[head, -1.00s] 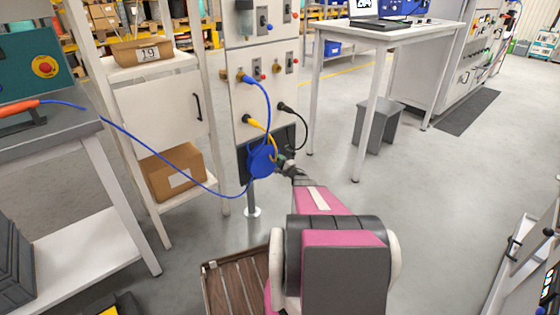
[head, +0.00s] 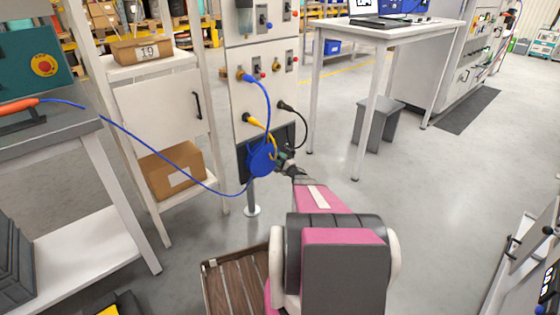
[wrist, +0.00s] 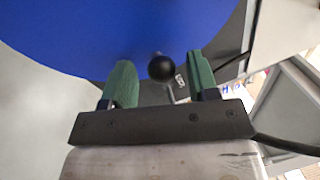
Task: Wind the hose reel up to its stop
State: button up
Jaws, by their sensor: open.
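The blue hose reel (head: 262,160) is mounted low on the white panel post, with a blue hose (head: 172,162) running from it to the orange-handled end on the left bench. In the wrist view the reel's blue face (wrist: 130,30) fills the top. Its black round crank knob (wrist: 161,68) sits between the two green fingertips of my gripper (wrist: 160,82). The fingers are apart, with a gap on each side of the knob. In the head view my gripper (head: 286,160) is at the reel's right side, and the knob is hidden there.
Yellow (head: 258,122) and black (head: 298,125) cables hang from the panel close above the reel. A shelf unit with a cardboard box (head: 175,171) stands to the left. A grey stool (head: 376,125) and white table (head: 390,38) stand to the right. A wooden slatted pallet (head: 235,285) lies low in front.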

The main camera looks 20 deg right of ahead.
jog(key=v, duration=1)
jog(key=shift+s, duration=0.2)
jog(key=a+r+n+g+h, duration=0.3)
jog(key=a+r+g+h, duration=0.25)
jog(key=r+h, duration=0.25)
jog(key=s+a+r+n+g, duration=0.3)
jog(key=s+a+n+g, duration=0.1)
jog(key=s+a, duration=0.4)
jog(key=s+a+r+n+g+y, duration=0.1)
jog(key=s+a+r+n+g, duration=0.2)
jog(key=s+a+n+g, duration=0.2)
jog(key=s+a+r+n+g+y, duration=0.1)
jog(key=s+a+r+n+g, duration=0.2)
jog(key=s+a, duration=0.8)
jog(key=s+n+g, duration=0.1)
jog(key=s+n, duration=0.1)
jog(key=s, duration=0.1)
jog(key=shift+r+g, duration=0.2)
jog(key=shift+g, duration=0.15)
